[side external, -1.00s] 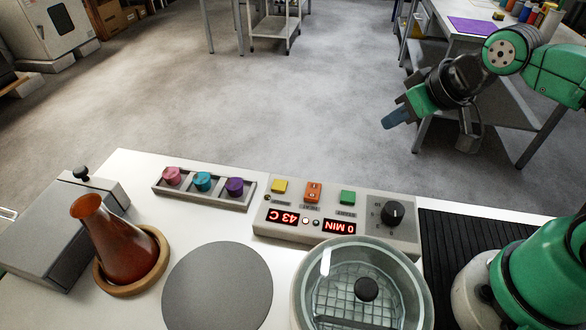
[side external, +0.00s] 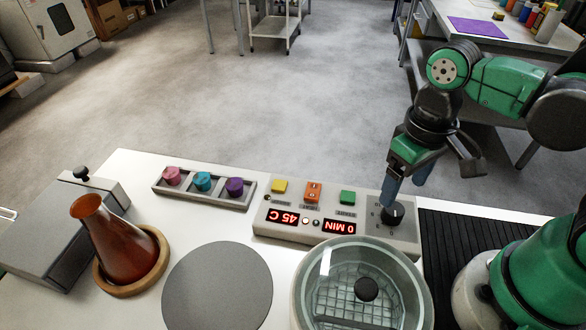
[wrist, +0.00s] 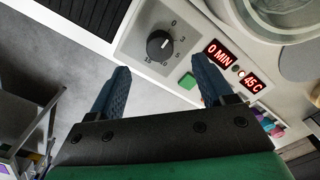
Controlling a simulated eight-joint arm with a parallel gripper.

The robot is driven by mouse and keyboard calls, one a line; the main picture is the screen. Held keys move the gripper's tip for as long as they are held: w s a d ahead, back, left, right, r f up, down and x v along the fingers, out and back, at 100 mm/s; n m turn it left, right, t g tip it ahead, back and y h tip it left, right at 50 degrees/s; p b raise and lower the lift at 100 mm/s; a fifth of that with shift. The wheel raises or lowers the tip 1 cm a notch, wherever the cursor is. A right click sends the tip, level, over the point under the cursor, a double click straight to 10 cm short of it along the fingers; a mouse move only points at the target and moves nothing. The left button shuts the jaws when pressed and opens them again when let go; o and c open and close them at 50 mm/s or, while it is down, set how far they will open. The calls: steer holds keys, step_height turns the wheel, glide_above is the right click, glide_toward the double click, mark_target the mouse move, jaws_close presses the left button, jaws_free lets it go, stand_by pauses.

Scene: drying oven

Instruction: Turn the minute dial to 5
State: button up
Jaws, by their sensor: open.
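The minute dial (side external: 392,213) is a black round knob on the right end of the grey control panel (side external: 290,231). In the wrist view the dial (wrist: 159,45) has a white pointer line and a printed scale around it. The red minute display (side external: 339,227) reads 0 MIN; the temperature display (side external: 284,218) reads 45 C. My gripper (side external: 403,192) is open and points down just above and behind the dial, partly overlapping it in the side view. In the wrist view my blue fingertips (wrist: 160,75) stand apart with the dial ahead between them, nothing held.
A green button (side external: 347,197), an orange switch (side external: 313,192) and a yellow button (side external: 279,186) sit left of the dial. A glass-lidded vessel (side external: 362,290) stands in front of the panel. A black ribbed mat (side external: 450,255) lies to the right.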

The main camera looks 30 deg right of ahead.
mark_target(395, 208)
steer(key=shift+f, duration=2.55)
jaws_close()
